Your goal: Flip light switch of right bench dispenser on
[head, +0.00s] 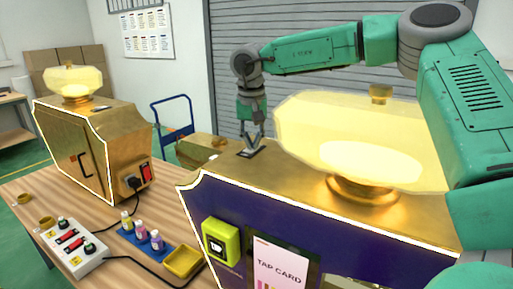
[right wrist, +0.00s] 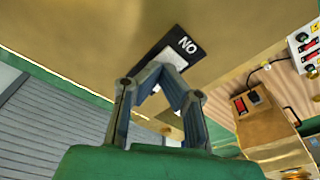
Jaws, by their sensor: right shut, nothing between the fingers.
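The right bench dispenser (head: 350,225) has a gold top, a purple front and a large glowing yellow bottle (head: 340,135). Its light switch (head: 248,153) is a small dark plate on the top, left of the bottle. In the right wrist view the switch plate (right wrist: 184,44) carries the letters ON, seen upside down. My right gripper (head: 250,143) points down at the switch with its fingers shut and empty. In the right wrist view its fingertips (right wrist: 162,70) cover part of the plate; I cannot tell whether they touch it. My left gripper is not in view.
A second gold dispenser (head: 85,150) with a lit bottle stands at the left. A control box (head: 72,248), a blue tray (head: 148,241) of small bottles and a yellow dish (head: 184,262) lie on the wooden bench.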

